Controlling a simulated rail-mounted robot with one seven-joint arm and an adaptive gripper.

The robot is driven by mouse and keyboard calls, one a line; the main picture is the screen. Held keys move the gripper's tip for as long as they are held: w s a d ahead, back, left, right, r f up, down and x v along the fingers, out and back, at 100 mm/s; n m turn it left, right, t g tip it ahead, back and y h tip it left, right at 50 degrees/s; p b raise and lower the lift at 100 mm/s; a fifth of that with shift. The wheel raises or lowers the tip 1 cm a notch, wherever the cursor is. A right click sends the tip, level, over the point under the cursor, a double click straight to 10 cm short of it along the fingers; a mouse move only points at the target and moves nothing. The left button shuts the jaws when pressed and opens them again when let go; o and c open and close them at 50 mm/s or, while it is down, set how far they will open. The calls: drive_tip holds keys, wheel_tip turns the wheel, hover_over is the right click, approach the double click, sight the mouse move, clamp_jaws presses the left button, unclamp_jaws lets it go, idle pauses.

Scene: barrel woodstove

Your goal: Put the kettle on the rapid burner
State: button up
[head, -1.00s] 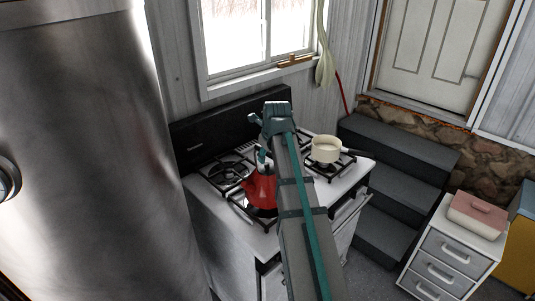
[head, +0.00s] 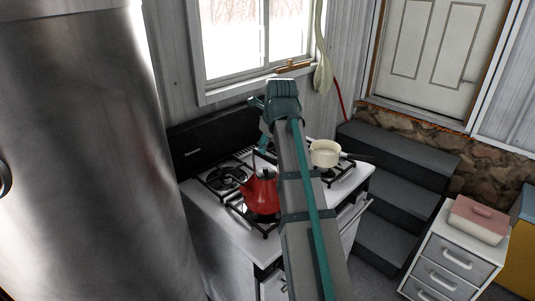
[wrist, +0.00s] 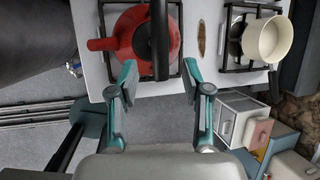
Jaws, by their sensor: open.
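A red kettle (head: 262,196) with a black handle stands on the front-left burner grate of the white stove (head: 213,210). In the wrist view the kettle (wrist: 128,38) is at the top, its spout pointing left. Its black handle (wrist: 160,42) lies between the lines of my two fingers, just beyond the fingertips. My gripper (wrist: 159,80) is open and empty. In the head view my gripper (head: 264,128) is above and behind the kettle, partly hidden by my arm. The back-left burner (head: 222,178) is bare. Which burner is the rapid one is not marked.
A cream pot (head: 324,153) sits on the stove's right side; it shows in the wrist view (wrist: 268,40). A large metal cylinder (head: 80,150) stands left. Dark steps (head: 400,185) and a white drawer unit (head: 450,255) are right. A window is behind.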

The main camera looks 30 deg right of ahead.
drive_tip(key=shift+v, duration=1.65)
